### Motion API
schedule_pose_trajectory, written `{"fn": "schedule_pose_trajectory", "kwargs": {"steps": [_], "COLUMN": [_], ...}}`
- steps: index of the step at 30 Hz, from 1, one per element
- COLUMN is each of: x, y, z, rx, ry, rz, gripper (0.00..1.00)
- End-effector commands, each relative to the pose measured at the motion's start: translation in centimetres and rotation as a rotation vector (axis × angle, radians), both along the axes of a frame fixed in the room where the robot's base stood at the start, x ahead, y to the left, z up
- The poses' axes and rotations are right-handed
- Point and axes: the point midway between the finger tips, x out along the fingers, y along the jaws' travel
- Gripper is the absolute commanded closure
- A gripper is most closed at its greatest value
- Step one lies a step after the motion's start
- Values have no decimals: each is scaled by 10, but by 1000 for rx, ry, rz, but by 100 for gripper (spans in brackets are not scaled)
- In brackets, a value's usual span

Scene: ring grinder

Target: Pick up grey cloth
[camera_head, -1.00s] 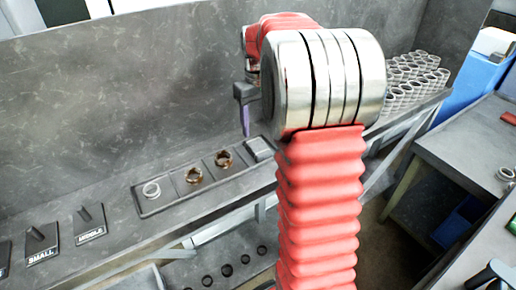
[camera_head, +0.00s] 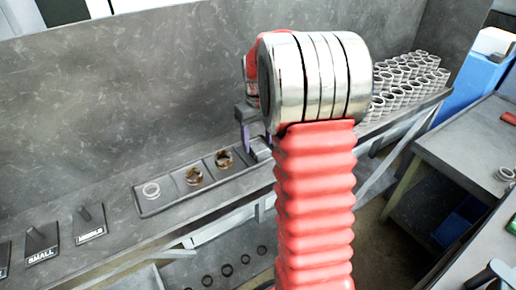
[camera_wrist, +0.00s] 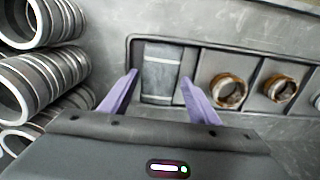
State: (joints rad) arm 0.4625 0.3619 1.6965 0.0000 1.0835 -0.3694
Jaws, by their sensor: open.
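The grey cloth (camera_wrist: 160,72) lies folded in the end compartment of a dark tray (camera_wrist: 240,50), seen between my fingers in the wrist view. In the head view the cloth is mostly hidden behind my gripper and arm. My gripper (camera_wrist: 158,88) is open and empty, with one purple finger on each side of the cloth in the picture. In the head view my gripper (camera_head: 252,138) hangs above the right end of the tray (camera_head: 165,205). I cannot tell whether the fingers touch the cloth.
Two rusty brown rings (camera_wrist: 230,90) and a clean metal ring (camera_head: 151,190) sit in the other compartments. Stacked metal rings (camera_wrist: 40,75) stand close on the left in the wrist view. Size-labelled stands (camera_head: 90,222) are at the bench's left. A wall (camera_head: 130,90) rises behind the bench.

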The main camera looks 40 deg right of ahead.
Motion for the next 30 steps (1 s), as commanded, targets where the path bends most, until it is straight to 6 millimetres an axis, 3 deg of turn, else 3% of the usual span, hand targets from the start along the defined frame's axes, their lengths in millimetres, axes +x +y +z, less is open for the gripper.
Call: {"fn": "schedule_pose_trajectory", "kwargs": {"steps": [18,30], "x": [0,0], "y": [0,0], "z": [-6,-6], "rx": [0,0], "ry": [-1,-1], "rz": [-1,-1], "gripper": [45,71]}}
